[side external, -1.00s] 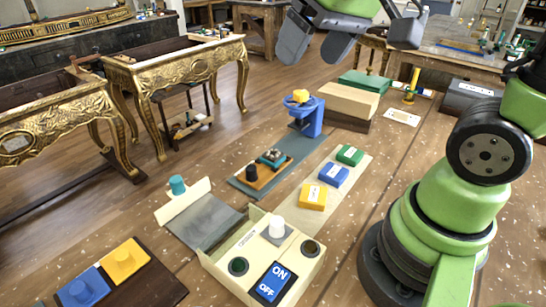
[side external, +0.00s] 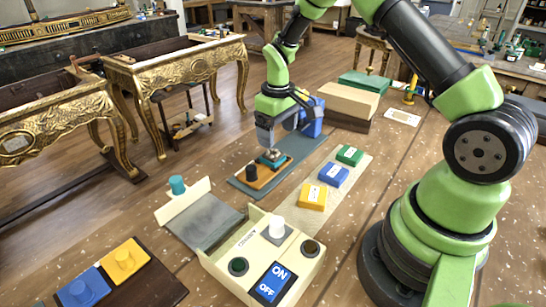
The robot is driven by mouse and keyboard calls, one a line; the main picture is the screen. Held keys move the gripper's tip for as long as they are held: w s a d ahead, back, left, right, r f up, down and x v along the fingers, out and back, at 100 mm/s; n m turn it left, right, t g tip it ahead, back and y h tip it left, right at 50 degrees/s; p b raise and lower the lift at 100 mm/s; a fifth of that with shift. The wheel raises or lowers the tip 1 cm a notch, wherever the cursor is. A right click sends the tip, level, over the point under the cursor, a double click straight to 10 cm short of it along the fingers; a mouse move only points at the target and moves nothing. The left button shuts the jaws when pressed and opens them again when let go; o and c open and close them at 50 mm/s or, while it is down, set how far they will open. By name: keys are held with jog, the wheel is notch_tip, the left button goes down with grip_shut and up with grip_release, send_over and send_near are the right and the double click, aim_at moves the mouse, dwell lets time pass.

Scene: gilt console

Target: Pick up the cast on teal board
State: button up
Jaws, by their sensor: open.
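A small grey cast on a teal base (side external: 271,161) sits at the right end of a brown wooden plate. That plate lies on the long teal board (side external: 302,147). My gripper (side external: 276,143) points down over the cast, its fingers spread and its tips close to it. The fingers hide the upper part of the cast. I cannot tell whether they touch it.
A black knob (side external: 252,172) stands on the same plate, left of the cast. A blue stand (side external: 312,120) is close behind my gripper. Yellow (side external: 313,196), blue (side external: 334,174) and green (side external: 350,155) blocks lie on a pale strip at right. A cream switch box (side external: 245,248) is in front.

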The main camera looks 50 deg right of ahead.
aim_at(275, 155)
jog(key=shift+w+a+f, duration=0.1)
jog(key=shift+f, duration=1.5)
jog(key=shift+w+a+f, duration=0.1)
jog(key=shift+f, duration=1.45)
jog(key=c, duration=1)
